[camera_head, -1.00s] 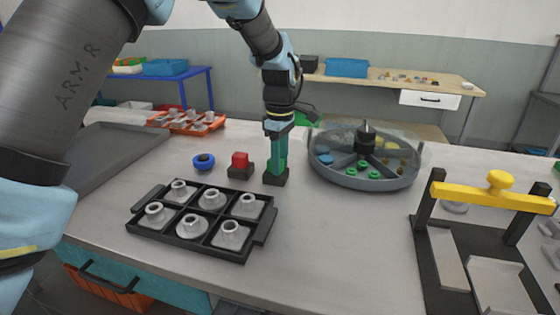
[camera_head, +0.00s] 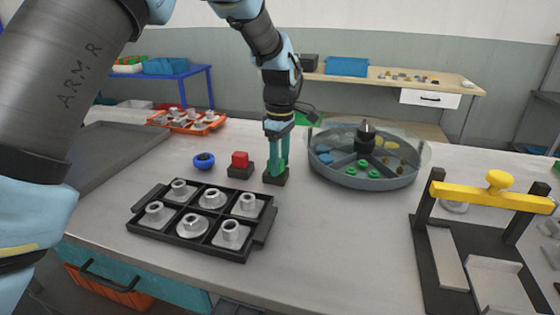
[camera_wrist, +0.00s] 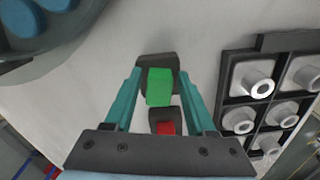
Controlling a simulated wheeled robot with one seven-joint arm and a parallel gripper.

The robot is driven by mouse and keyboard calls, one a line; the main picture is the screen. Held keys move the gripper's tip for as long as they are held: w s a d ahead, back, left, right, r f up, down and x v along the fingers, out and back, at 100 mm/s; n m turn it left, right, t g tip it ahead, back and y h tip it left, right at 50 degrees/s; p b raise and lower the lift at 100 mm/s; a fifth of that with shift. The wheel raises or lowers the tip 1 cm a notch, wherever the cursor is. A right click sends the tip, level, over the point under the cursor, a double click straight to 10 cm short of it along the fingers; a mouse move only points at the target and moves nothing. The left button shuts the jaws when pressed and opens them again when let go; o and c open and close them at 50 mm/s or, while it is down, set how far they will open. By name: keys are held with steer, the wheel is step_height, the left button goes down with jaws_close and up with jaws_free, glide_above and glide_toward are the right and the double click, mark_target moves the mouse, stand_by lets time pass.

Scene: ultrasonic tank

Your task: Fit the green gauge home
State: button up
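The green gauge (camera_wrist: 159,87) shows in the wrist view as a green block standing at a dark base (camera_wrist: 156,62). I cannot tell how deep it sits. My gripper (camera_head: 278,163) points down over this spot, its two teal fingers spread. In the wrist view the fingers stand on either side of the green gauge, with a gap at each side. In the head view the fingers mostly hide the gauge, and the dark base (camera_head: 275,180) shows below them. A red block (camera_head: 240,158) in a similar dark base stands just left.
A black tray (camera_head: 258,240) with several grey flanged parts lies in front. A blue ring-like part (camera_head: 204,161) lies left of the red block. A round divided tank (camera_head: 365,182) with a clear cover stands close on the right. A yellow-handled fixture (camera_head: 490,194) is further right.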

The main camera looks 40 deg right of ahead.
mark_target(280, 160)
steer(key=shift+o, duration=1)
steer(key=shift+r, duration=0.1)
step_height(280, 160, up, 11)
steer(key=b, duration=0.2)
steer(key=shift+f, duration=0.2)
